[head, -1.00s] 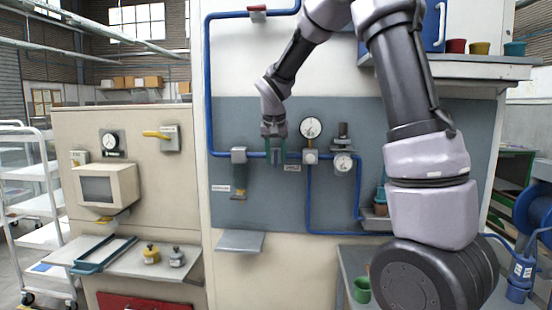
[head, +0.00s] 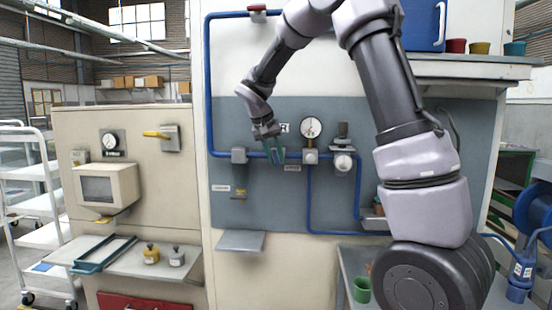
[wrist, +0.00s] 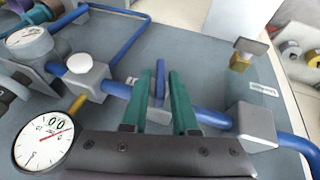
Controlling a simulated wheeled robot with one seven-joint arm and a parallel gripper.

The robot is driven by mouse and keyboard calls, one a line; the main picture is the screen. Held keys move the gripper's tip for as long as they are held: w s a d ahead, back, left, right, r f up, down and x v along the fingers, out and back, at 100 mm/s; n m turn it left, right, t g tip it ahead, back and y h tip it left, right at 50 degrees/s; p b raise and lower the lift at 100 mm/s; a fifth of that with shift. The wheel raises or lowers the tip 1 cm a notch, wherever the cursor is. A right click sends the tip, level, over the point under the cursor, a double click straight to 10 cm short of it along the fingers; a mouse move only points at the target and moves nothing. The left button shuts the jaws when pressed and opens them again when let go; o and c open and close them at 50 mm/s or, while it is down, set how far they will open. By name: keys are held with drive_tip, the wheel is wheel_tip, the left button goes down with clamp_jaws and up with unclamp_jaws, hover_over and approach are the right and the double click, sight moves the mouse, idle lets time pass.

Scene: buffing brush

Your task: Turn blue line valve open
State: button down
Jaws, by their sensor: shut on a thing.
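The blue pipe (head: 225,155) runs level across the grey panel. A blue valve handle (wrist: 160,80) stands out from it between my green fingertips in the wrist view. My gripper (wrist: 158,95) is shut on this handle, with one finger on each side. In the head view my gripper (head: 275,157) is at the pipe, left of the round gauge, with its fingers tilted down and to the right. The fingers mostly hide the handle there.
A white-faced gauge (head: 311,128) and a white round knob (wrist: 80,63) sit close beside the handle. A grey block (wrist: 256,125) clamps the pipe on the other side. A yellow fitting (head: 240,194) is lower left, above a small grey shelf (head: 240,241).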

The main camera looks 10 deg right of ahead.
drive_tip(key=h, duration=0.2)
drive_tip(key=n+g+h, duration=0.1)
drive_tip(key=h, duration=0.3)
drive_tip(key=shift+a+f+n+h, duration=0.1)
drive_tip(key=shift+a+n+h, duration=0.15)
drive_tip(key=shift+n+h, duration=0.05)
drive_tip(key=n+h, duration=0.1)
drive_tip(key=h, duration=0.2)
drive_tip(key=shift+w+g+h, duration=0.1)
drive_tip(key=shift+g+h, duration=0.2)
drive_tip(key=shift+g, duration=0.1)
drive_tip(key=shift+f+n+h, duration=0.1)
drive_tip(key=shift+n+h, duration=0.5)
drive_tip(key=shift+h, duration=1.1)
drive_tip(key=c, duration=0.9)
unclamp_jaws()
drive_tip(key=shift+a, duration=0.1)
